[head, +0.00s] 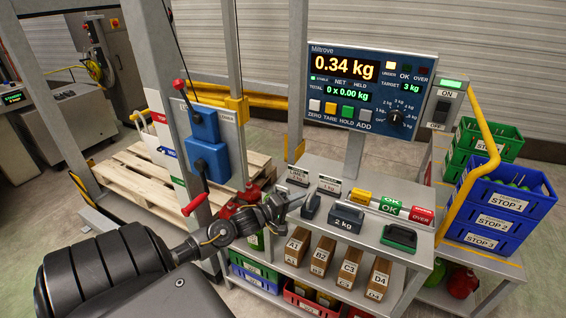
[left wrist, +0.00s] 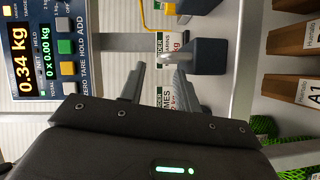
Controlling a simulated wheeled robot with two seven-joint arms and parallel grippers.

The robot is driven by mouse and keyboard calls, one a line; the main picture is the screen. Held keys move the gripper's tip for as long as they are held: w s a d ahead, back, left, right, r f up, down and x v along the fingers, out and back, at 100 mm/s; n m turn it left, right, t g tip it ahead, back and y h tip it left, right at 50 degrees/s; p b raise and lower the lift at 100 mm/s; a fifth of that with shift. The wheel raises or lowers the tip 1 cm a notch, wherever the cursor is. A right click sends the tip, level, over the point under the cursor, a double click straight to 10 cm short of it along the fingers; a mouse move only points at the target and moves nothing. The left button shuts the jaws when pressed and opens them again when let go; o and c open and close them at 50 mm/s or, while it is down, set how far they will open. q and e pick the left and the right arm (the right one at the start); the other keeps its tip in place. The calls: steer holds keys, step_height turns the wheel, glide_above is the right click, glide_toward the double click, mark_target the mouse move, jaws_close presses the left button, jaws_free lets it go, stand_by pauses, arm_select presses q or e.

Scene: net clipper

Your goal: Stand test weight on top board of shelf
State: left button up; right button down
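The test weight (head: 346,217), a dark blue-grey block marked 2 kg, stands on the grey top board (head: 386,250) of the shelf in the head view. My left gripper (head: 300,198) is just left of it, near the board's left edge. In the left wrist view the fingers (left wrist: 156,80) are apart with nothing held between them. I cannot tell whether the fingers touch the handle. My right gripper is out of view.
A scale display (head: 362,85) on a post stands behind the board. Signs, OK and OVER markers and a green-and-black object (head: 399,237) share the board. Brown boxes (head: 322,255) fill the level below. Blue crates (head: 500,210) are at right, a post with blue boxes (head: 207,140) at left.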

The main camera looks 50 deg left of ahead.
arm_select(q)
steer(key=s+a, duration=0.1)
steer(key=s, duration=0.6)
steer(key=shift+s+r+b, duration=0.3)
steer(key=shift+s+b, duration=0.05)
steer(key=shift+b, duration=0.1)
steer(key=s+a+f+m+g+y, duration=0.1)
steer(key=s+f+g+y, duration=0.15)
steer(key=f, duration=0.85)
steer(key=s+a+f+m+g+y, duration=0.15)
steer(key=s+f, duration=0.25)
steer(key=f, duration=0.8)
steer(key=s+d+f+m+g, duration=0.2)
steer(key=s+f, duration=0.2)
steer(key=f, duration=0.3)
steer(key=s+d+f+m+g, duration=0.2)
steer(key=s+f, duration=0.2)
steer(key=f, duration=0.3)
steer(key=s+d+f+m+g, duration=0.2)
steer(key=s+d+f, duration=0.3)
steer(key=s, duration=0.3)
steer(key=s+d+f+m+g+h, duration=0.1)
steer(key=s+d+f+m+g, duration=0.2)
steer(key=s, duration=0.6)
steer(key=s+d+f+m+g, duration=0.3)
steer(key=s+d+f+m, duration=0.2)
steer(key=s+d+f, duration=0.3)
steer(key=shift+s+d+f+h, duration=0.3)
steer(key=shift+s+d+f, duration=0.15)
steer(key=shift+d, duration=0.8)
